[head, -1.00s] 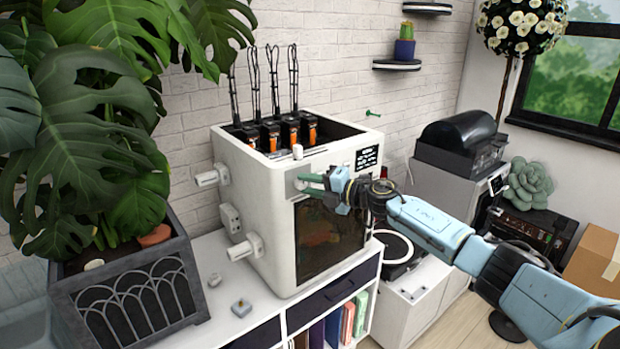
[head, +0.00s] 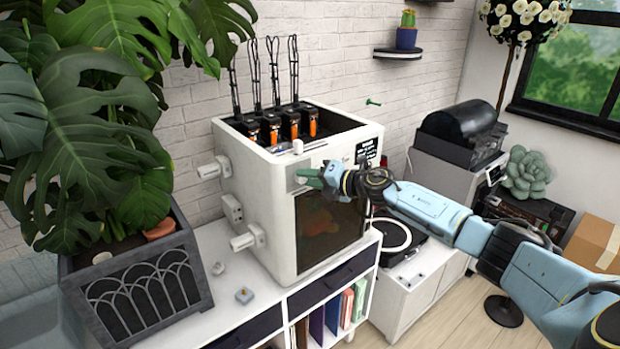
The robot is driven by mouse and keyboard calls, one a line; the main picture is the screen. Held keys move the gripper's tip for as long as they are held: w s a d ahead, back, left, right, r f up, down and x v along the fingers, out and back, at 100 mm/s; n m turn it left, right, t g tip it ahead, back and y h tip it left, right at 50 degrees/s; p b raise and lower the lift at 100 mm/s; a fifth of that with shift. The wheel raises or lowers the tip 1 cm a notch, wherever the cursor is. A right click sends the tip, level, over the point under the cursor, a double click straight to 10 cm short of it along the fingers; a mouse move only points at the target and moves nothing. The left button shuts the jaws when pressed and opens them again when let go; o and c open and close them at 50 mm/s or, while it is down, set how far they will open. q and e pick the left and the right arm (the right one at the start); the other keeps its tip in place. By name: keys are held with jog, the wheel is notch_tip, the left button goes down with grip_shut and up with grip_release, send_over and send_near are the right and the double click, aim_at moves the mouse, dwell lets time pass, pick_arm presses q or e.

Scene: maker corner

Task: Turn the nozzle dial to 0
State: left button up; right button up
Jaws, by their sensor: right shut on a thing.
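The white 3D printer (head: 270,230) stands on the white cabinet, with several orange-marked tool heads in its open top. My right gripper (head: 304,178) is at the upper left of the printer's front face, above the dark door window. My left gripper is not in view.
A dark planter (head: 135,290) with large leaves stands left of the printer. Spool holders (head: 247,238) stick out from the printer's left side. A turntable (head: 398,240) sits to the right.

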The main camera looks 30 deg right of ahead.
jog(key=o, duration=1)
jog(key=shift+c, duration=0.2)
jog(key=b+v, duration=0.4)
jog(key=v, duration=0.9)
jog(key=shift+s, duration=0.1)
